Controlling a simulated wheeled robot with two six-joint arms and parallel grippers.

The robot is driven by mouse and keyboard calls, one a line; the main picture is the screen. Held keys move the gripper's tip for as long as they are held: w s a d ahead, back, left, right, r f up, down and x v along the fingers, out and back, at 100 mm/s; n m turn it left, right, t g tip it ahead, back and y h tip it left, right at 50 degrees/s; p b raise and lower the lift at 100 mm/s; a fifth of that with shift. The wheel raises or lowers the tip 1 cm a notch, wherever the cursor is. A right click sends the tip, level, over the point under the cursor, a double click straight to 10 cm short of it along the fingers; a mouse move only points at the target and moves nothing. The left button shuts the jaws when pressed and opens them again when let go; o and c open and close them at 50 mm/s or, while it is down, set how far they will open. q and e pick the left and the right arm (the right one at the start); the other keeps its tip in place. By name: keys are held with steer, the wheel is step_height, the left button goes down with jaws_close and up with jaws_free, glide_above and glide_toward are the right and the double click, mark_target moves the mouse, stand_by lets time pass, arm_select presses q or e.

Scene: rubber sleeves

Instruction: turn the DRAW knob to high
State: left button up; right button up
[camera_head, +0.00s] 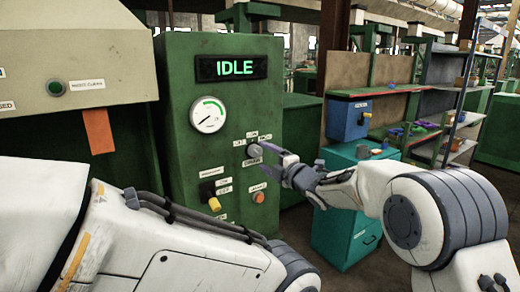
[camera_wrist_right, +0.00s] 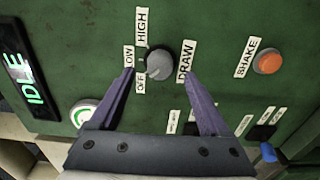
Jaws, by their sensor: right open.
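The DRAW knob (camera_head: 254,150) is a small grey round knob on the green control panel (camera_head: 177,88). In the right wrist view the knob (camera_wrist_right: 159,62) has OFF, LOW and HIGH labels around its left and upper sides and the DRAW label (camera_wrist_right: 185,62) to its right. A pale mark on it points to the lower left, about toward OFF. My right gripper (camera_head: 281,165) is open in front of the panel. In the wrist view its two purple fingers (camera_wrist_right: 158,76) lie on either side of the knob, apart from it. My left arm shows, but its gripper does not.
The panel carries a lit IDLE display (camera_head: 231,68), a gauge (camera_head: 208,115), an orange SHAKE button (camera_wrist_right: 268,62) and a yellow-tipped switch (camera_head: 214,204). A teal cabinet (camera_head: 345,215) and a blue box (camera_head: 347,118) stand to the right.

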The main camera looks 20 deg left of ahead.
mark_target(258, 153)
steer(key=shift+p+x, duration=0.55)
steer(key=shift+x, duration=1.25)
jaws_close()
